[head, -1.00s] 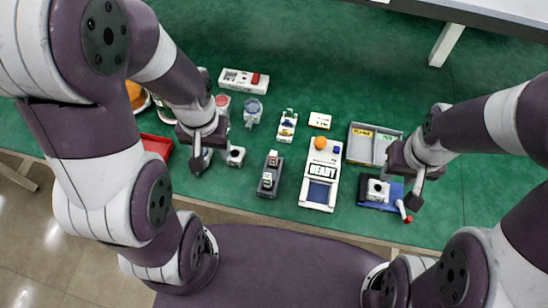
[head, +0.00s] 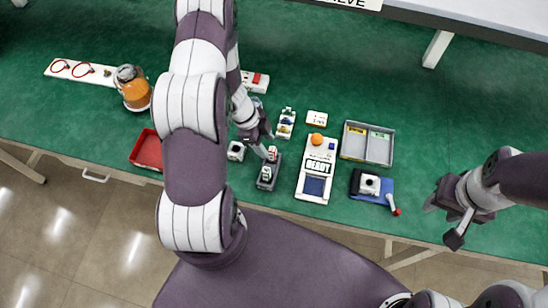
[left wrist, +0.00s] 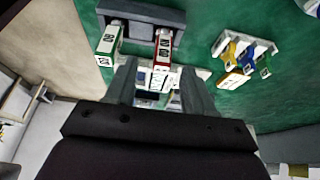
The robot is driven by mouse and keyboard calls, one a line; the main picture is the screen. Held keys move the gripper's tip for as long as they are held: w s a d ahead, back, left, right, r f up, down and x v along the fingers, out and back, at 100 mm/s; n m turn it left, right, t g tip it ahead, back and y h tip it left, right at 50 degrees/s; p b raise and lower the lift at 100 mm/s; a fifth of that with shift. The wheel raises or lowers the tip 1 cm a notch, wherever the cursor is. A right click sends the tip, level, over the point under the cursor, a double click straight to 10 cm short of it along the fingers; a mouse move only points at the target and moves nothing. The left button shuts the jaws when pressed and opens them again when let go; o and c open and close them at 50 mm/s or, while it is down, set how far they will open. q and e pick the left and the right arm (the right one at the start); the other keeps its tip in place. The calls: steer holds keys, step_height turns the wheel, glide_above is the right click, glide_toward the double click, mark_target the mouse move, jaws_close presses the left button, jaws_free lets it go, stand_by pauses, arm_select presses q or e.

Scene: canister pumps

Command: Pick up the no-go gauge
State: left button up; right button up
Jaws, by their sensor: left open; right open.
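The red-marked gauge, likely the no-go gauge (head: 272,153), stands in a dark grey holder (head: 266,185); it also shows in the left wrist view (left wrist: 163,48). A green-marked gauge (left wrist: 108,42) stands beside it in the same holder and shows in the head view (head: 266,174). My left gripper (head: 262,150) is open at the red-marked gauge. In the left wrist view its fingers (left wrist: 158,90) lie either side of that gauge's near end, and I cannot tell whether they touch it. My right gripper (head: 449,215) is open and empty over the right side of the table.
A white device reading READY (head: 317,165) stands right of the holder. A grey two-part tray (head: 367,158) and a blue fixture with a red-tipped lever (head: 372,186) are further right. A white block (head: 236,151) is close on the left; a red tray (head: 147,150) lies further left.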

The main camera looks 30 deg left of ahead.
mark_target(271, 148)
arm_select(q)
steer(key=x, duration=0.6)
steer(key=shift+w+d+f, duration=0.25)
steer(key=shift+f, duration=0.05)
jaws_close()
steer(key=shift+r, duration=0.2)
